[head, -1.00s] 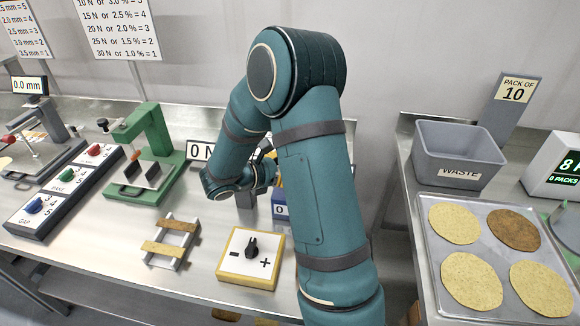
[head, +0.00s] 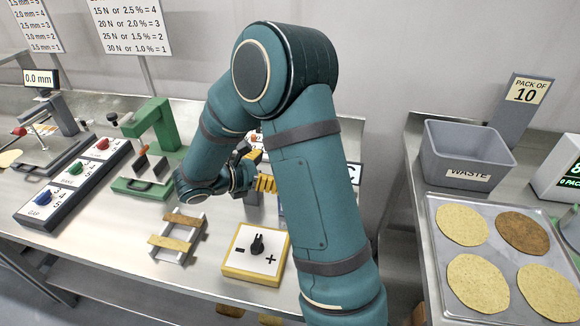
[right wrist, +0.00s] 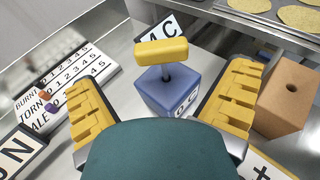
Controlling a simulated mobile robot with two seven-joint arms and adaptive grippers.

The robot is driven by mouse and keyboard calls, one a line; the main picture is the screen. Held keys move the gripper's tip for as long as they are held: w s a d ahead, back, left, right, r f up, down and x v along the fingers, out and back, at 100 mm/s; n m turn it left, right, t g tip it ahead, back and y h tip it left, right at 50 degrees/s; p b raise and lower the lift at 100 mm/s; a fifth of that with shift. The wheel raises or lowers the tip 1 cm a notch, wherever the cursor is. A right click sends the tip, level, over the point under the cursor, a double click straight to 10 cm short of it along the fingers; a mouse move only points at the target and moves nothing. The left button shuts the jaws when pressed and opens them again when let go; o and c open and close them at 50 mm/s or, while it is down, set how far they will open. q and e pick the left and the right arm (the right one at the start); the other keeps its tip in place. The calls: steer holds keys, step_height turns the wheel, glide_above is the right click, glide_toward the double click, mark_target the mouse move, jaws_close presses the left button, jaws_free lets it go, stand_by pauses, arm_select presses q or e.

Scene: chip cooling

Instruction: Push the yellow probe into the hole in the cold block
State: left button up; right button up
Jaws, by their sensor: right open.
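The yellow probe (right wrist: 161,52) has a bar-shaped handle on a thin grey shaft and stands on top of the blue cold block (right wrist: 168,92), marked "0 C". A length of shaft shows between handle and block; the wrist view does not show how deep its lower end sits. My right gripper (right wrist: 158,78) is open, its yellow fingers apart to the left and right of the block, touching neither block nor probe. In the head view, the right gripper (head: 265,183) is partly behind my own arm, which hides the probe and most of the block. My left gripper is out of view.
A brown block with a hole (right wrist: 289,93) stands right of the blue block. The dial box (head: 256,254) and a small rack (head: 178,237) are near the front edge. The green press (head: 150,145) stands left; the waste bin (head: 468,157) and tray (head: 437,268) are right.

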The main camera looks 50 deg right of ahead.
steer(key=shift+v, duration=2.4)
